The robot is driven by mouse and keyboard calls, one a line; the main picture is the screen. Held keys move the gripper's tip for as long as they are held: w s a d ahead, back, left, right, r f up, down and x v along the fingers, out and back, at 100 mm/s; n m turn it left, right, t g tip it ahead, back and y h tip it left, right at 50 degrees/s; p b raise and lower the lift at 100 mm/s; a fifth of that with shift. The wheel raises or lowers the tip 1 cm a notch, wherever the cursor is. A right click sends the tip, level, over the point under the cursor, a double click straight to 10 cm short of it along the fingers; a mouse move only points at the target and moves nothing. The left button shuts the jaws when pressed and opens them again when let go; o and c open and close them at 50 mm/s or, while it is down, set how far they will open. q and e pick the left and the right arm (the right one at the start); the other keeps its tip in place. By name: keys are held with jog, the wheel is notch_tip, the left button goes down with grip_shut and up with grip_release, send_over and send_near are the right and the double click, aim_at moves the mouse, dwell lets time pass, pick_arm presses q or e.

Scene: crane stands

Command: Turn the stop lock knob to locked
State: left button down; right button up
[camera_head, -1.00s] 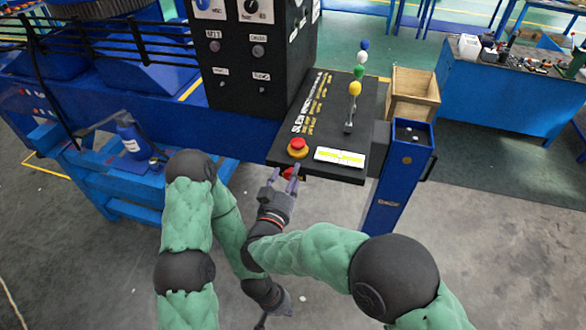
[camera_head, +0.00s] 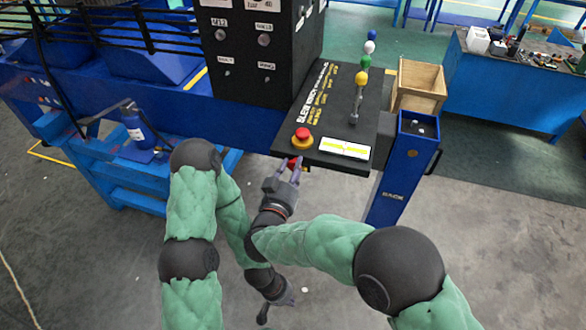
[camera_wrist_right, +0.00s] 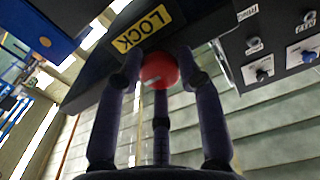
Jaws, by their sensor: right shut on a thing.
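The red stop lock knob (camera_head: 293,163) sits under the front edge of the black console. In the right wrist view the round red knob (camera_wrist_right: 160,69) has a short pale mark on its face. A yellow LOCK label (camera_wrist_right: 142,29) is on the dark surface beside it. My right gripper (camera_head: 288,167) is shut on the knob, with dark fingers (camera_wrist_right: 160,80) on both sides of it and another finger below it in the picture. My left gripper (camera_head: 277,302) hangs low over the floor, away from the console; its finger opening is unclear.
On the console top (camera_head: 320,115) are a red mushroom button (camera_head: 302,136), a yellow-and-white label (camera_head: 344,148) and a lever with coloured balls (camera_head: 362,78). A blue post (camera_head: 405,165) stands right of it, a wooden box (camera_head: 420,85) behind. Floor in front is clear.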

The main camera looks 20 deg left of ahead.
jog(key=shift+w+r, duration=0.1)
jog(key=shift+r, duration=0.2)
jog(key=shift+m+b, duration=1.1)
jog(key=shift+d+m+b, duration=0.15)
jog(key=shift+m+b, duration=3.75)
jog(key=shift+b, duration=0.25)
jog(key=shift+d+m+b, duration=0.1)
jog(key=shift+m+b, duration=3.8)
jog(key=shift+b, duration=0.2)
jog(key=o, duration=1.1)
jog(key=shift+f, duration=0.1)
jog(key=shift+d+f, duration=0.1)
jog(key=shift+f, duration=0.1)
